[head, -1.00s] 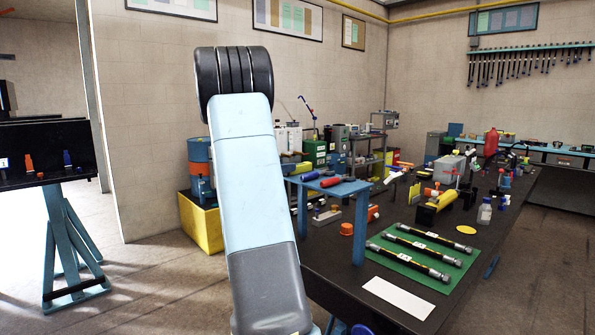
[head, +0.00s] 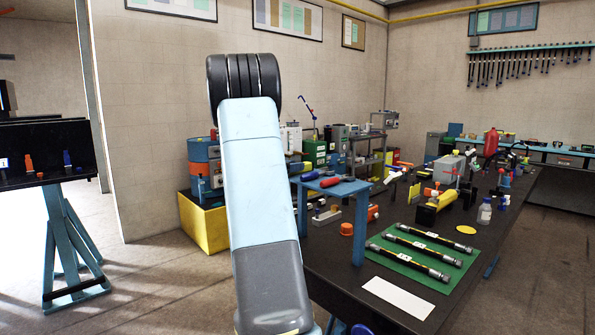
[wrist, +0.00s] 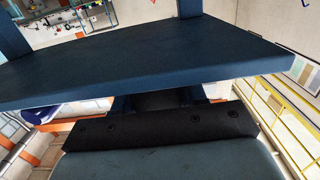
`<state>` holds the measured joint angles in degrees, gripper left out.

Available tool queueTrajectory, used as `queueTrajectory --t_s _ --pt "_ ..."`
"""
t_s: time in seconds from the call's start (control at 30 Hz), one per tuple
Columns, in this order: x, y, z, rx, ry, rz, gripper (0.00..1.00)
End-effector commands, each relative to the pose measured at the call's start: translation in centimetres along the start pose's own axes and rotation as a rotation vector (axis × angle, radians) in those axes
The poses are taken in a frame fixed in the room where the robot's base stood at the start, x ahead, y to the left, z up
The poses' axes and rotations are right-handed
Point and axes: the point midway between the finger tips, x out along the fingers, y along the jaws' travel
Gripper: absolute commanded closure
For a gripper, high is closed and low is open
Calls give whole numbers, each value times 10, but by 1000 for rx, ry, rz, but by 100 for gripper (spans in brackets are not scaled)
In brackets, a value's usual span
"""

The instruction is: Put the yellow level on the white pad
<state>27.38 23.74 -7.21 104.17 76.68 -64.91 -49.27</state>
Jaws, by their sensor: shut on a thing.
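The white pad (head: 398,297) lies flat and bare at the front edge of the dark bench, in front of the green mat. I cannot make out the yellow level in either view. My arm fills the middle of the head view and hides what is behind it. In the wrist view the dark bolted body of my gripper (wrist: 160,132) shows beside the edge of the blue stand (wrist: 140,62). The stand's top covers the fingertips. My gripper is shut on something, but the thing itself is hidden.
The blue stand (head: 350,187) holds a red-handled tool (head: 331,182). A yellow disc (head: 465,229) and a yellow cylinder (head: 438,204) lie further back.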

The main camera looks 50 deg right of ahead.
Motion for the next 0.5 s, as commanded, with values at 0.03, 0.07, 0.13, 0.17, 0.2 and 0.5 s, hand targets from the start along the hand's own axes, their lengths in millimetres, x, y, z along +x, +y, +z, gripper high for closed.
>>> queueTrajectory --t_s 0.03,0.07,0.13,0.17,0.2,0.5 --pt "0 0 0 0 0 0 74" --pt "0 0 0 0 0 0 77" --pt "0 0 0 0 0 0 84" --pt "0 0 0 0 0 0 87" --pt "0 0 0 0 0 0 90" --pt "0 0 -2 1 1 0 100"
